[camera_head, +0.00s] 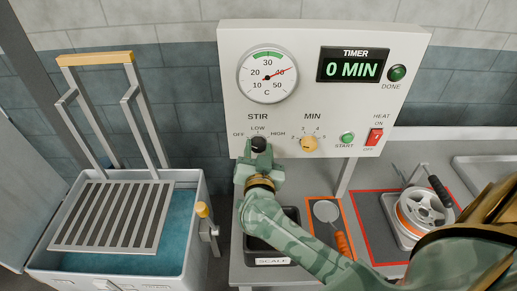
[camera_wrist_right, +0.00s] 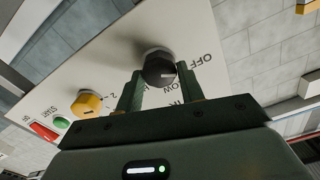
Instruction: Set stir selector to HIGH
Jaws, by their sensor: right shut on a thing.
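The black stir selector knob (camera_head: 258,143) is on the white control panel (camera_head: 228,95), under the label STIR with OFF, LOW and HIGH around it. My right gripper (camera_head: 258,154) is at the knob from below. In the right wrist view the knob (camera_wrist_right: 158,66) sits between the two fingertips of this gripper (camera_wrist_right: 160,85), which is shut on it. A small white mark on the knob appears to point toward LOW. The fingers cover part of the label HIGH in the wrist view. My left gripper is not in view.
A yellow MIN knob (camera_head: 309,143), green START button (camera_head: 347,138) and red HEAT switch (camera_head: 374,137) are to the right. A dial and timer reading 0 MIN (camera_head: 353,69) are above. A water-filled tub (camera_head: 190,262) with a rack stands left; a wheel (camera_head: 426,211) lies right.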

